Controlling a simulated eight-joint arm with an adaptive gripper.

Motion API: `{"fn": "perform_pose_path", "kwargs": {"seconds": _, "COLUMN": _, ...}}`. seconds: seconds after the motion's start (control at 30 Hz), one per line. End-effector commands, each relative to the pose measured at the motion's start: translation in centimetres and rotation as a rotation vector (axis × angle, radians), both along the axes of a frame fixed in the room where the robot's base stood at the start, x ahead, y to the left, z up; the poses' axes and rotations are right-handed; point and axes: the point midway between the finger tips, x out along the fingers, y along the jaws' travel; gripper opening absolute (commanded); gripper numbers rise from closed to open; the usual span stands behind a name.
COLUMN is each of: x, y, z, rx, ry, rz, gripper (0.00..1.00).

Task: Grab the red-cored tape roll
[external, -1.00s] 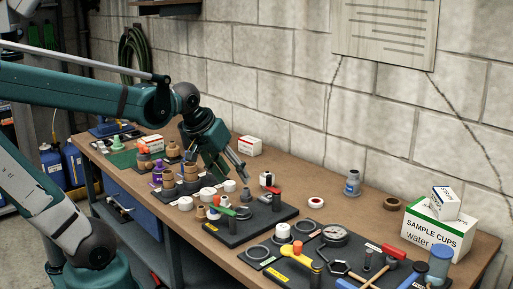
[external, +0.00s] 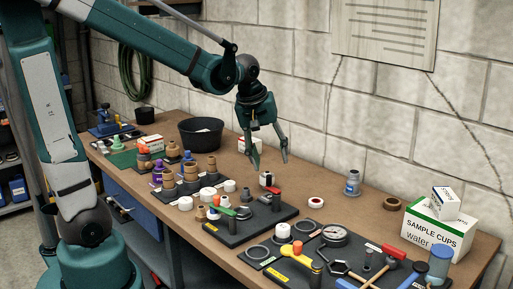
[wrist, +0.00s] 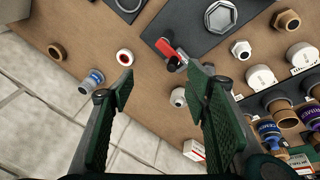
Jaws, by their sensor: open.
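The tape roll (external: 316,202) is a small white ring with a red core. It lies flat on the brown bench in the external view, right of the red-handled valve. In the wrist view the tape roll (wrist: 124,57) shows just beyond the tip of the left finger. My gripper (external: 270,164) is open and empty, pointing down above the bench, to the left of the roll and apart from it. In the wrist view my gripper (wrist: 164,88) has its two green pads spread wide, with a metal fitting (wrist: 178,97) visible below between them.
A red-handled valve (external: 273,195) stands on a dark board near the roll. A grey-blue bottle (external: 352,184) and a brown ring (external: 391,203) are to the roll's right. A black bin (external: 201,134) stands at the back. The bench around the roll is bare; the block wall rises behind.

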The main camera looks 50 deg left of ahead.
Motion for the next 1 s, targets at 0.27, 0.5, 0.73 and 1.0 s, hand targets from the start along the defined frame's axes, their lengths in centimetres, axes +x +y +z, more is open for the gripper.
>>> {"fn": "perform_pose_path", "kwargs": {"seconds": 0.27, "x": 3.6, "y": -1.2, "z": -0.2, "rx": -0.038, "ry": 0.060, "rz": 0.128, "gripper": 0.47}}
{"fn": "perform_pose_path", "kwargs": {"seconds": 0.5, "x": 6.3, "y": -2.2, "z": -1.1, "rx": -0.065, "ry": 0.112, "rz": 0.243, "gripper": 0.47}}
{"fn": "perform_pose_path", "kwargs": {"seconds": 0.73, "x": 8.9, "y": -3.3, "z": -2.3, "rx": -0.083, "ry": 0.160, "rz": 0.356, "gripper": 0.47}}
{"fn": "perform_pose_path", "kwargs": {"seconds": 1.0, "x": 11.6, "y": -4.6, "z": -4.3, "rx": -0.096, "ry": 0.214, "rz": 0.488, "gripper": 0.47}}
